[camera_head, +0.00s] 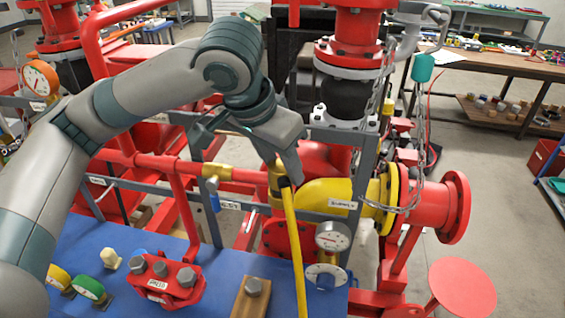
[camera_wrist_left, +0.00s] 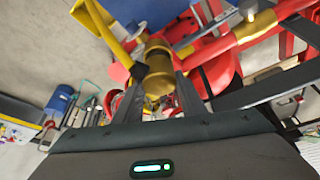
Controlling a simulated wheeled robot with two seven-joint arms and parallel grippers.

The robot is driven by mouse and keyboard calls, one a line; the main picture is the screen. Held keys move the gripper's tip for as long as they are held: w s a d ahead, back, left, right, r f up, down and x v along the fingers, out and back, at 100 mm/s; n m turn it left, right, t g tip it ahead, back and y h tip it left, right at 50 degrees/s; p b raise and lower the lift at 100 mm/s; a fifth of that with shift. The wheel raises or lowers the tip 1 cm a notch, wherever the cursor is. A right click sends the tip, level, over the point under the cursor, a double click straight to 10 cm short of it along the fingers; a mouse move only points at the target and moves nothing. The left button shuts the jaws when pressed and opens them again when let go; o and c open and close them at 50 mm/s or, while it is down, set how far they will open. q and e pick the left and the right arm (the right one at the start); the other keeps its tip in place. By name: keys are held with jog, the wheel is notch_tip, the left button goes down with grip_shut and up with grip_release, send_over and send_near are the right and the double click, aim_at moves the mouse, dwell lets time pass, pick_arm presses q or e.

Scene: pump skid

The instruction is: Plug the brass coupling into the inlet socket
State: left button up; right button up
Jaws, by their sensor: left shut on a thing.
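My left gripper (camera_head: 281,168) reaches down at the middle of the head view, with its fingers around the brass coupling (camera_head: 274,186). In the left wrist view the brass coupling (camera_wrist_left: 157,72) sits between the two fingers of the left gripper (camera_wrist_left: 158,92), which is shut on it. A yellow hose (camera_head: 296,250) with a black end piece runs from the coupling down to the front. I cannot clearly make out the inlet socket; the gripper and coupling cover part of the pipework there. My right gripper is not in view.
A yellow elbow pipe (camera_head: 325,192) stands just right of the coupling. A brass valve (camera_head: 217,172) with a blue handle is to its left. A gauge (camera_head: 333,236) is below right. Red pipes and grey rails crowd the area. A blue surface (camera_head: 215,262) in front carries several parts.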

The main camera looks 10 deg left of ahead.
pick_arm(q)
jog(key=shift+f+b, duration=0.3)
jog(key=shift+f, duration=0.7)
dwell(0.3)
jog(key=o, duration=1.3)
jog(key=shift+c, duration=0.2)
jog(key=shift+s+a+r, duration=0.15)
jog(key=shift+r, duration=0.35)
jog(key=b+v, duration=0.5)
jog(key=v, duration=1.1)
jog(key=shift+s+r, duration=0.15)
jog(key=shift+r, duration=0.05)
